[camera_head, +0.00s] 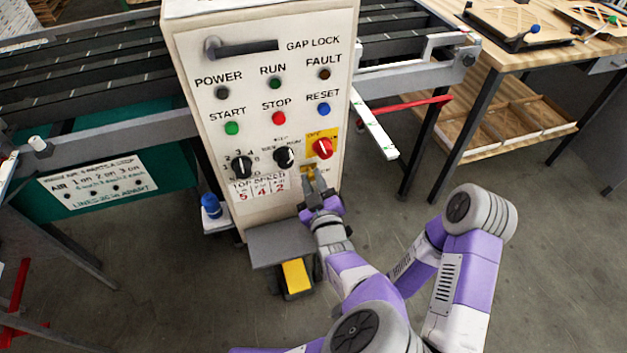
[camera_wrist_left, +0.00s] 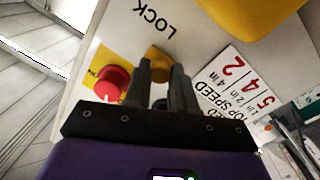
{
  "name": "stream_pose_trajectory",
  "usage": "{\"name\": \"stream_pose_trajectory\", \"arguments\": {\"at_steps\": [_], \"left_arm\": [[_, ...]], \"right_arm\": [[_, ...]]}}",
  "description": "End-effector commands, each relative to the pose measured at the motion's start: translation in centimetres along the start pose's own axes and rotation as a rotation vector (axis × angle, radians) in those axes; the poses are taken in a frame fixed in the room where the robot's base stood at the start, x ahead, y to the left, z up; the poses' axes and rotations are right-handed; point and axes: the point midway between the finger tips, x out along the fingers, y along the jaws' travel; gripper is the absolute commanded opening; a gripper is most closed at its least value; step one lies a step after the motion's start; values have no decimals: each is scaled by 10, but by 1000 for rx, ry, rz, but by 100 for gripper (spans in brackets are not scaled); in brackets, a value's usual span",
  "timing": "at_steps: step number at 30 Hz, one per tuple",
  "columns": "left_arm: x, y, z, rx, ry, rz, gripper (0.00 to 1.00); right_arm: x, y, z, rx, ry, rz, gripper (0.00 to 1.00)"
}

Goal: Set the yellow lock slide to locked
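My left gripper (camera_head: 314,184) is at the lower right of the control box's front panel, below the red knob. In the left wrist view, the fingers of my left gripper (camera_wrist_left: 164,78) are a small gap apart. The yellow lock slide (camera_wrist_left: 157,56) shows at their tips, near the printed word LOCK. I cannot tell whether the fingers press on it. In the head view the slide (camera_head: 308,171) is small and partly covered by the gripper, so its position is unclear. My right gripper is not in view.
The control box (camera_head: 184,75) carries lamps, buttons and black dials. A red knob (camera_head: 322,148) on a yellow plate sits just above the gripper. A grey shelf and a yellow pedal (camera_head: 297,275) are below. A conveyor runs behind; a wooden table (camera_head: 530,57) stands at right.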

Motion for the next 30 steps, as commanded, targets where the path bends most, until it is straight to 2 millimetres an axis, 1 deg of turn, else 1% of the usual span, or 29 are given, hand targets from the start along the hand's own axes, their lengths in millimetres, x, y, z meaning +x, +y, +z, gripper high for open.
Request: {"name": "stream_pose_trajectory", "arguments": {"at_steps": [1, 2, 10, 18, 21, 29, 30], "left_arm": [[0, 0, 0, 0, 0, 0, 4], [0, 0, 0, 0, 0, 0, 0], [0, 1, 0, 0, 0, 1, 0], [3, 32, 14, -1, 1, 3, 0], [3, 36, 17, 0, 0, 2, 0], [3, 37, 18, -1, -1, 5, 0], [3, 37, 18, -1, -1, 6, 30]], "right_arm": [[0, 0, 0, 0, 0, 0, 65], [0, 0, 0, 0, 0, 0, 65], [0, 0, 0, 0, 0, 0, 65], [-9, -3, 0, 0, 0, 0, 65], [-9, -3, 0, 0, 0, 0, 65], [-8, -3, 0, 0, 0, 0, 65], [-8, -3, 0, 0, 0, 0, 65]]}}
